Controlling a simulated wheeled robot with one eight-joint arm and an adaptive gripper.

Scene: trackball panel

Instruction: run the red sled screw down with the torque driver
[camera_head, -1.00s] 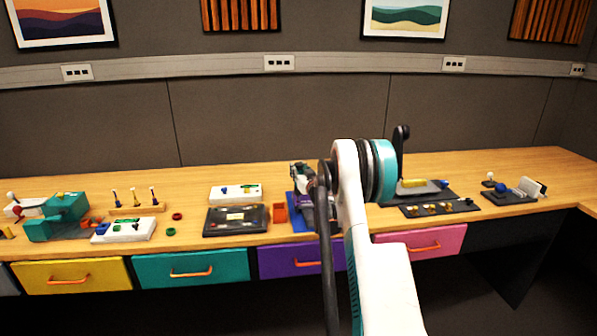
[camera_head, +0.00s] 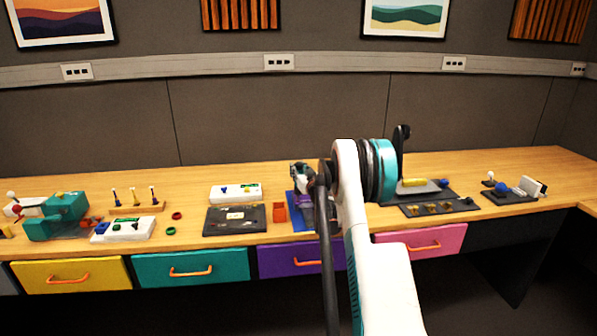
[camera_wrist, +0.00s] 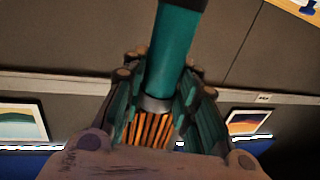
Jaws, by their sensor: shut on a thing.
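In the wrist view a teal cylinder with a grey collar, apparently the torque driver (camera_wrist: 172,52), stands between the fingers of my gripper (camera_wrist: 155,105), which is shut on it. I cannot make out the red sled screw or the driver's tip in either view.
A dark panel with brass parts (camera_head: 430,208) is to the right. A teal machine (camera_head: 58,217) stands far left. Bare wood lies along the back.

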